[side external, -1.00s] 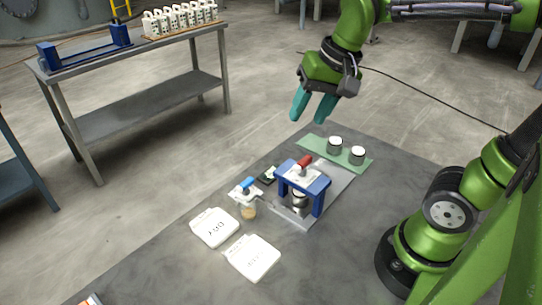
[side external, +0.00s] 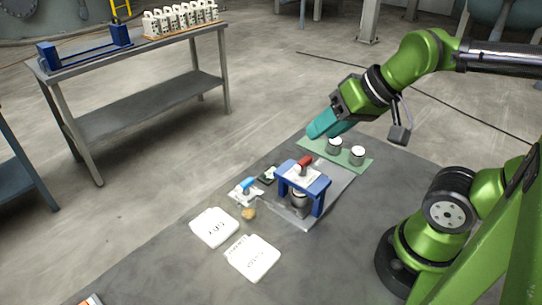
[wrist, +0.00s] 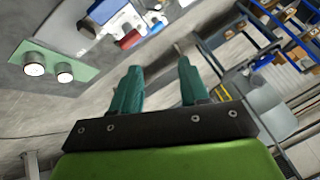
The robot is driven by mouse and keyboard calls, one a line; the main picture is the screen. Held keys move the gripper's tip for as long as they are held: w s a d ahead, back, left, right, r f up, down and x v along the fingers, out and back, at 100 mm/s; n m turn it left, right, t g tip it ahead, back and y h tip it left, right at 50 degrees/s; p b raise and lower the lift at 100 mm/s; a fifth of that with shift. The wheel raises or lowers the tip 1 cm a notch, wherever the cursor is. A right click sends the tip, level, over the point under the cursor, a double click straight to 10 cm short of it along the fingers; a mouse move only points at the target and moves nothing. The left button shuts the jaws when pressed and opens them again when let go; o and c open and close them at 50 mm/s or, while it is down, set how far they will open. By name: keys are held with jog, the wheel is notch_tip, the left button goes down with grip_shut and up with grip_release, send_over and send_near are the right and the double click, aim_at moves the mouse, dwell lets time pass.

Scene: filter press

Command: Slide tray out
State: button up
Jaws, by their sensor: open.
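A blue press frame (side external: 305,183) with a red handle (side external: 305,161) stands on the grey table. A flat grey metal plate (side external: 343,182), which looks like the tray, lies under and behind it. A silver cylinder (side external: 299,198) sits inside the frame. My gripper (side external: 322,126) is open and empty, in the air behind the press, its teal fingers tilted down to the left. In the wrist view my gripper (wrist: 160,68) shows both fingers apart with nothing between them. The red handle (wrist: 131,39) shows beyond the fingers there, at the top.
A green mat (side external: 315,146) behind the press holds two white-topped cylinders (side external: 333,146). Two white labelled pads (side external: 214,227), a tan round piece (side external: 249,214) and a blue-topped item (side external: 248,184) lie left of the press.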

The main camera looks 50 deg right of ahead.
dwell(0.4)
jog(key=w+d+f+n+g+h, duration=0.1)
jog(key=w+d+f+n+g, duration=0.15)
jog(key=d+g, duration=0.2)
jog(key=w+d+f+n+g+h, duration=0.1)
jog(key=w+d+f+n+g, duration=0.15)
jog(key=d, duration=0.35)
jog(key=shift+m, duration=0.5)
jog(key=f, duration=1)
jog(key=w+f, duration=0.1)
jog(key=f, duration=0.5)
jog(key=shift+d, duration=0.1)
grip_shut()
